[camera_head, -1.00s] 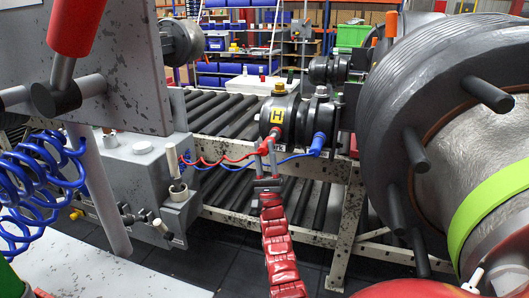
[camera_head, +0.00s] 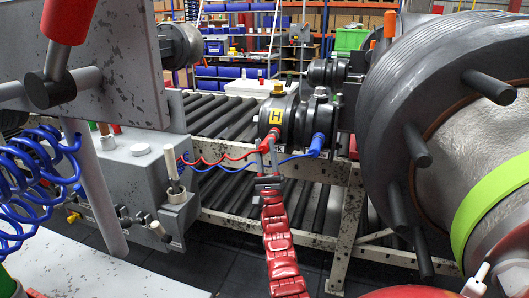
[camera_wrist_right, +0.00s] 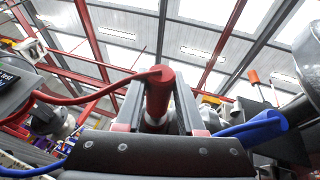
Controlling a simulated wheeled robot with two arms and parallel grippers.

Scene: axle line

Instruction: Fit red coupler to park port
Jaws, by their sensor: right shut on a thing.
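The red coupler (camera_head: 272,136) is at the front underside of a dark chamber (camera_head: 274,116) with a yellow H label. I cannot tell whether it is seated in a port there; the park port cannot be singled out. My right gripper (camera_head: 267,152) comes up from below and is shut on the coupler. In the right wrist view the red coupler (camera_wrist_right: 158,98) stands upright between the fingers, with its red hose (camera_wrist_right: 85,98) leaving to the left. My left gripper is not in view.
A blue coupler (camera_head: 317,144) is on the chamber just right, its blue hose passing close behind my right gripper. A large dark wheel hub (camera_head: 400,95) with studs stands right. A grey box (camera_head: 140,170) with levers and a blue coiled hose (camera_head: 35,175) are left.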

